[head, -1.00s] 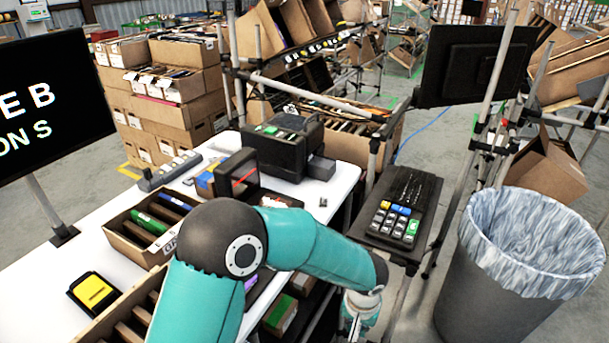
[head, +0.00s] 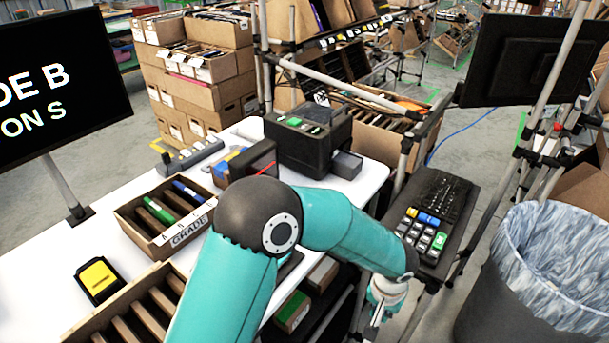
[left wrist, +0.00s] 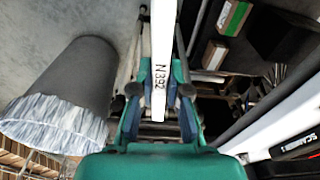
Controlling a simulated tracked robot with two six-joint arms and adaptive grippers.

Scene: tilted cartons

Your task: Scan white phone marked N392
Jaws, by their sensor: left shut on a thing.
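My left gripper (left wrist: 160,92) is shut on the white phone (left wrist: 161,45), seen as a narrow white strip with N392 printed on it in black. The phone sticks out beyond the fingers. In the head view my left gripper (head: 378,312) hangs at the lower right, between the white table and the bin; the phone is hard to make out there. The black scanner (head: 258,160) with a red line stands on the table behind my arm, partly hidden by my elbow. A SCANNER label (left wrist: 298,142) shows in the left wrist view. My right gripper is not in view.
A GRADE box (head: 185,233) with dividers and a slotted carton (head: 100,325) sit on the white table (head: 40,260). A black printer (head: 308,140) is at its back. A keypad tray (head: 430,230) and a grey bin (head: 510,300) stand to the right.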

